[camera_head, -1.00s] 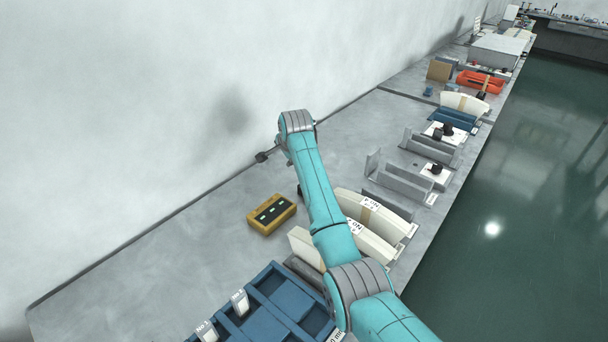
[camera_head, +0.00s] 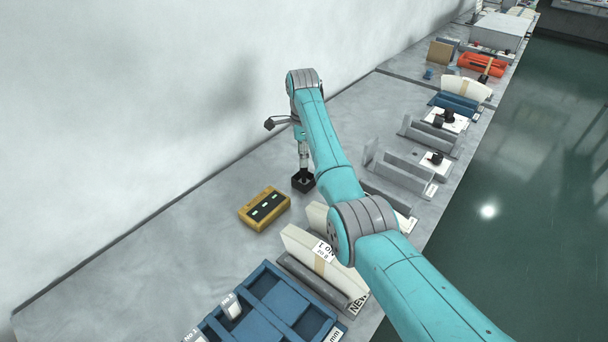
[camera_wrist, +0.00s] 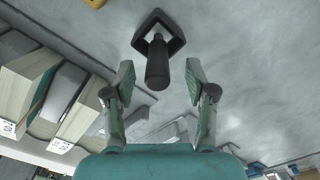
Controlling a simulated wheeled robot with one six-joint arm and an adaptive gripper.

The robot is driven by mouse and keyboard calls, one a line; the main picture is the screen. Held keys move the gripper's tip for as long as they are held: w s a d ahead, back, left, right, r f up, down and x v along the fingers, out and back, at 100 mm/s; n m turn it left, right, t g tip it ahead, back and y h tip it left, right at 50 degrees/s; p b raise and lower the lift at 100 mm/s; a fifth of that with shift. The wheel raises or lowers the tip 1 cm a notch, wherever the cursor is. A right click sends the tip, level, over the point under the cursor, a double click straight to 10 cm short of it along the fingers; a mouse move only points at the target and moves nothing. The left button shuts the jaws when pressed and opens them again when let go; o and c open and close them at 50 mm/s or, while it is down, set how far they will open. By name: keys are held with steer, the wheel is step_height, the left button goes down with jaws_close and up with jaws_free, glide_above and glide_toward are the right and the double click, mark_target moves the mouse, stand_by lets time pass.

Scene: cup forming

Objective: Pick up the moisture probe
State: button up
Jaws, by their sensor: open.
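The moisture probe appears to be the dark upright cylinder (camera_wrist: 157,62) in the wrist view. Its lower end sits in a dark square holder (camera_wrist: 171,20). The holder also shows in the head view (camera_head: 303,184), standing on the bench below my wrist. My gripper (camera_wrist: 159,80) is open, with one green-padded finger on each side of the probe in the wrist picture. Gaps show between the fingers and the probe; how far apart they are in depth I cannot tell. In the head view my gripper (camera_head: 303,160) points down above the holder.
A yellow box with small displays (camera_head: 264,208) lies left of the holder. A blue compartment tray (camera_head: 270,295) and pale labelled moulds (camera_head: 318,258) stand nearer. Grey brackets (camera_head: 400,168) stand to the right. A wall (camera_head: 140,120) runs behind the bench.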

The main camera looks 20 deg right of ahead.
mark_target(304, 169)
steer(key=shift+s+d+f, duration=0.1)
steer(key=shift+f, duration=1.4)
steer(key=shift+s+d+f, duration=0.1)
steer(key=shift+f, duration=1.35)
jaws_close()
